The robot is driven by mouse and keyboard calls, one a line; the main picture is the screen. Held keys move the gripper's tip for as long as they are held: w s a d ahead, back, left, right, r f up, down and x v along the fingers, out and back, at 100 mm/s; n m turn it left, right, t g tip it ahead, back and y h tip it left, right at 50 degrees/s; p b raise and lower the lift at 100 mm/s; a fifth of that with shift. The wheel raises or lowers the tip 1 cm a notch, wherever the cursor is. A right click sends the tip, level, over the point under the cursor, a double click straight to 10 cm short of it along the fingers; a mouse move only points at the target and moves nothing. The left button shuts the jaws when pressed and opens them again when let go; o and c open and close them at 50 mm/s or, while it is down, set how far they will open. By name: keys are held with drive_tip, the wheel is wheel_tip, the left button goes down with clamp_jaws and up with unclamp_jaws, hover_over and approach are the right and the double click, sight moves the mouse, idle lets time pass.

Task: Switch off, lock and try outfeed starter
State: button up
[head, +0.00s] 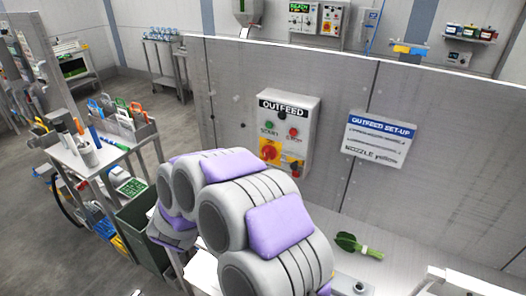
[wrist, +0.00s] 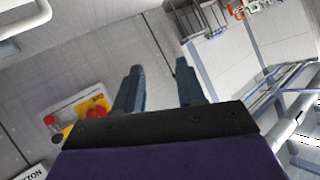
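The outfeed starter (head: 305,115) is a grey box on the grey wall panel, labelled OUTFEED, with a green and a red button. The knob's position is too small to read. In the wrist view my gripper (wrist: 158,68) is open, with nothing between its fingers. The head view does not show my fingertips.
An OUTFEED SET-UP sign (head: 379,138) hangs right of the starter. A tool cart (head: 85,160) and a green bin (head: 143,225) stand left. Another control box (head: 318,22) is behind the panel.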

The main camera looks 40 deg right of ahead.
drive_tip(key=s+d+m+g+h+p, duration=0.1)
drive_tip(key=s+d+m+h+p, duration=0.1)
drive_tip(key=d+h, duration=0.4)
drive_tip(key=m+g+h+p, duration=0.1)
drive_tip(key=g+h, duration=0.2)
drive_tip(key=h, duration=0.1)
approach(265, 156)
drive_tip(key=b+x, duration=0.1)
drive_tip(key=x, duration=0.8)
drive_tip(key=shift+w+d+f, duration=0.15)
drive_tip(key=shift+d, duration=0.1)
clamp_jaws()
